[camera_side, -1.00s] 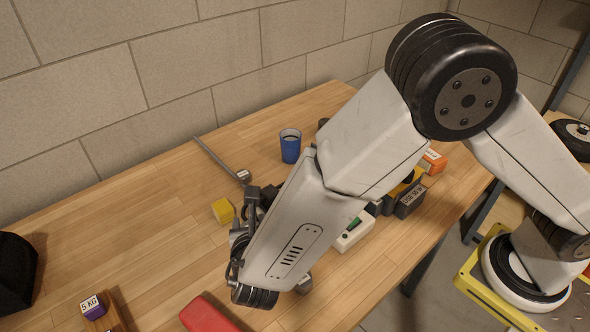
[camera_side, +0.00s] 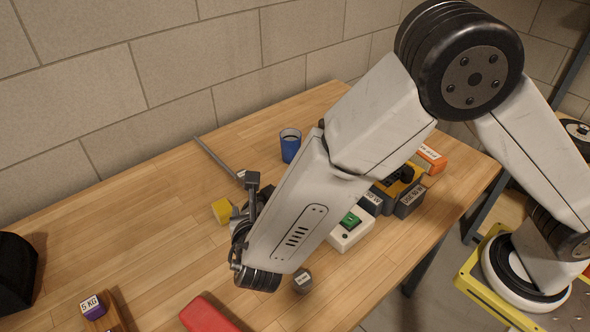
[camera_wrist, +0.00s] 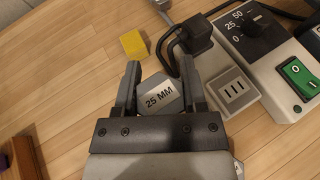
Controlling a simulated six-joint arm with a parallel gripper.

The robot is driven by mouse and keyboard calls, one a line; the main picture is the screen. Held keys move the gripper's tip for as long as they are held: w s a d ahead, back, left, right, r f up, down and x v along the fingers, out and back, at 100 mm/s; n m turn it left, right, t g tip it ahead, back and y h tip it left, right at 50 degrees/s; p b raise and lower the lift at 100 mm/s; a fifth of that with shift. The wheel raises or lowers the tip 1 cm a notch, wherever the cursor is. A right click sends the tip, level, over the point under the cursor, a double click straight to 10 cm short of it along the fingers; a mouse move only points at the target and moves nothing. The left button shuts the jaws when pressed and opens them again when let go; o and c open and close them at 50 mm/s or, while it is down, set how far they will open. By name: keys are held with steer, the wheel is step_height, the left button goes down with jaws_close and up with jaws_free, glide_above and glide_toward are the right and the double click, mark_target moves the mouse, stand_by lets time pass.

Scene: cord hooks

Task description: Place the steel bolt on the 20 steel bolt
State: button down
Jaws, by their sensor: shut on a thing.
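In the wrist view a grey hexagonal bolt head (camera_wrist: 160,94) labelled "25 MM" sits between the two dark fingers of my gripper (camera_wrist: 160,66), which is shut on it. Its shank is hidden. In the side view my own arm hides the fingers and most of what they hold. A short grey piece with a small white label, perhaps a steel bolt (camera_side: 302,281), stands on the table just right of my wrist; its label is too small to read. I cannot make out a bolt marked 20 in either view.
A yellow cube (camera_side: 222,211), a long grey rod (camera_side: 217,158) and a blue cup (camera_side: 290,146) are on the table behind. A white box with a green switch (camera_side: 349,231) stands right. A black plug (camera_wrist: 198,36) and cable lie beyond my right finger. A red object (camera_side: 207,316) lies in front.

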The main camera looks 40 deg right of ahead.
steer(key=w+d+r+n+y, duration=0.2)
steer(key=w+d+r, duration=0.1)
steer(key=d, duration=0.3)
steer(key=w+d+r+n+t+y, duration=0.1)
steer(key=w+d+r+n+y, duration=0.1)
steer(key=d, duration=0.5)
steer(key=shift+w+r+y, duration=0.4)
steer(key=shift+w+r, duration=0.35)
steer(key=shift+w, duration=0.25)
steer(key=shift+w, duration=0.15)
glide_above(241, 171)
steer(key=f, duration=0.5)
steer(key=s+f, duration=0.1)
steer(key=f, duration=0.2)
steer(key=shift+d+f, duration=0.15)
steer(key=shift+f, duration=0.05)
steer(key=shift+w+f, duration=0.45)
steer(key=shift+w, duration=0.05)
steer(key=shift+f, duration=0.15)
